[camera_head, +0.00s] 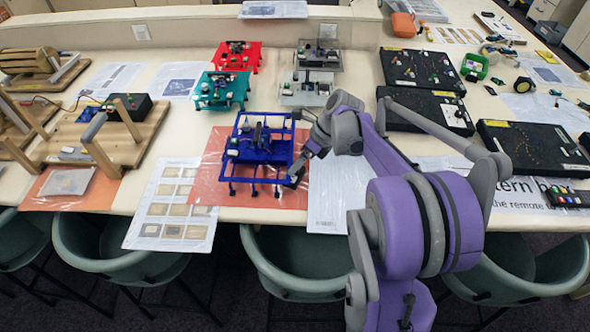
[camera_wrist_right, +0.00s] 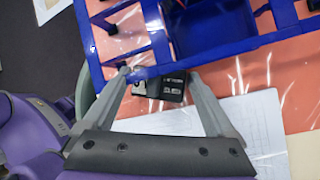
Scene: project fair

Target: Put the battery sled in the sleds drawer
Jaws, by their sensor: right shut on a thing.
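A small black block with pale grey markings (camera_wrist_right: 165,86) sits between the fingertips of my right gripper (camera_wrist_right: 160,77) in the right wrist view. It looks like the battery sled, but I cannot confirm this. My right gripper is shut on it, beside the blue frame (camera_wrist_right: 220,42). In the head view my right gripper (camera_head: 306,166) is at the lower right side of the blue frame (camera_head: 264,150), and hides the block there. I cannot make out a sleds drawer. My left gripper is not in view.
The blue frame stands on an orange sheet (camera_head: 214,170). Red (camera_head: 236,56), teal (camera_head: 221,90) and grey (camera_head: 307,88) models stand behind it. Wooden devices (camera_head: 130,145) are at left, black boards (camera_head: 423,69) at right. Green chairs (camera_head: 290,262) line the front edge.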

